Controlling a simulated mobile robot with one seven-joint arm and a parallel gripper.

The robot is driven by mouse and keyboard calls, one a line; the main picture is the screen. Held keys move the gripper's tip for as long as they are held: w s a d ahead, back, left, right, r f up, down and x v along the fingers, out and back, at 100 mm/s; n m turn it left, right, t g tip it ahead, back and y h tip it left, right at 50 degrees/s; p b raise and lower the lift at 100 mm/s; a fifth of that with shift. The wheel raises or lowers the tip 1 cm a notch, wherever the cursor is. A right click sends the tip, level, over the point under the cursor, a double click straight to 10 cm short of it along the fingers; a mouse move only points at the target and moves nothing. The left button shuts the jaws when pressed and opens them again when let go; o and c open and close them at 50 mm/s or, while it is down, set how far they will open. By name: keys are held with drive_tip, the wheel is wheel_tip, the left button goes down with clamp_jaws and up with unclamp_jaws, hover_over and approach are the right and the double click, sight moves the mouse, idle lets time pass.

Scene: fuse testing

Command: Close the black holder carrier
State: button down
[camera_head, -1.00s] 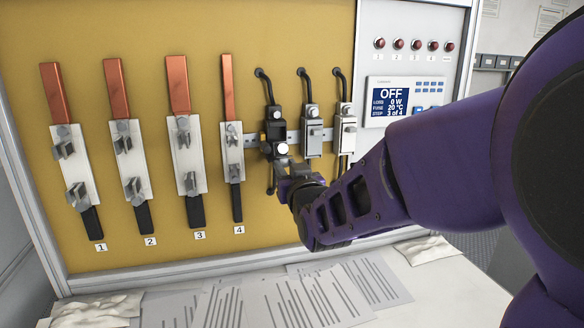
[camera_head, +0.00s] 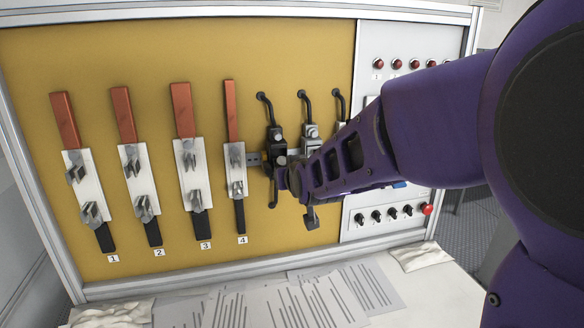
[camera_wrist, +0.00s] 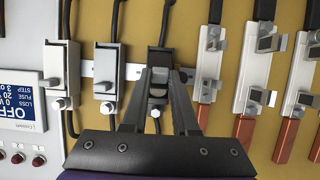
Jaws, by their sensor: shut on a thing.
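The black holder (camera_head: 275,139) is mounted on the yellow panel, right of fuse strip 4, with a black cable entering its top. My gripper (camera_head: 283,178) is at its lower front and hides part of it. In the wrist view, which looks upside down, the black holder (camera_wrist: 162,55) is straight ahead. My gripper (camera_wrist: 158,82) has its two fingers on either side of a small dark block, the holder's carrier (camera_wrist: 157,91), and is shut on it. The carrier's exact tilt is hard to tell behind the fingers.
Two grey holders stand close beside the black one, showing in the wrist view as a nearer (camera_wrist: 107,72) and a farther (camera_wrist: 60,75) one. Fuse strip 4 (camera_head: 232,165) is close on the other side. Papers (camera_head: 290,300) lie on the table below.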

idle(0.3)
drive_tip(key=c, duration=0.7)
unclamp_jaws()
